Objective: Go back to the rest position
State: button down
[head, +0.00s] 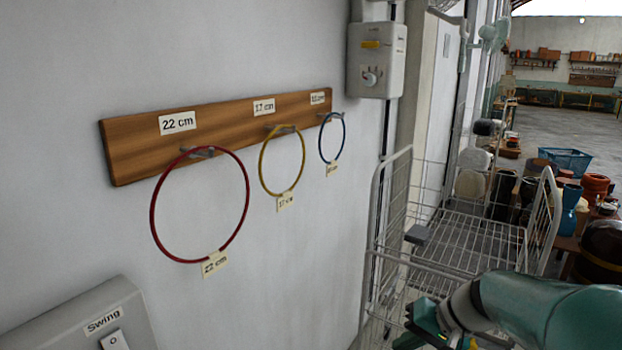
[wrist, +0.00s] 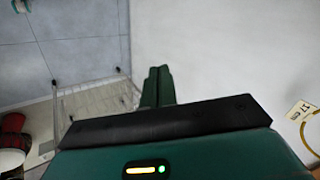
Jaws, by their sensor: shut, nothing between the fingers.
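My gripper (wrist: 158,84) shows in the wrist view with its two dark green fingers together and nothing between them. In the head view my arm comes in from the lower right, with green gripper parts (head: 424,322) low in front of the wire cart; the fingertips are hard to make out there. A red ring (head: 153,222), a yellow ring (head: 262,172) and a blue ring (head: 321,142) hang from pegs on a wooden board (head: 140,157). My gripper is to the right of the rings and apart from them.
A white wire cart (head: 465,245) stands close to my arm. A grey switch box (head: 70,325) labelled Swing is on the wall at lower left. A white wall box (head: 376,60) is above the cart. Drums and a blue crate (head: 566,160) stand at right, with open floor beyond.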

jog(key=s+a+r+n+t+h, duration=0.1)
jog(key=s+r+h, duration=0.1)
jog(key=s, duration=0.5)
jog(key=s+a+r+n+t+h, duration=0.1)
jog(key=s+r+h, duration=0.2)
jog(key=s, duration=0.5)
jog(key=shift+s+a+r+n+h, duration=0.2)
jog(key=shift+s+n+h, duration=0.15)
jog(key=shift+h, duration=0.25)
jog(key=shift+w, duration=0.1)
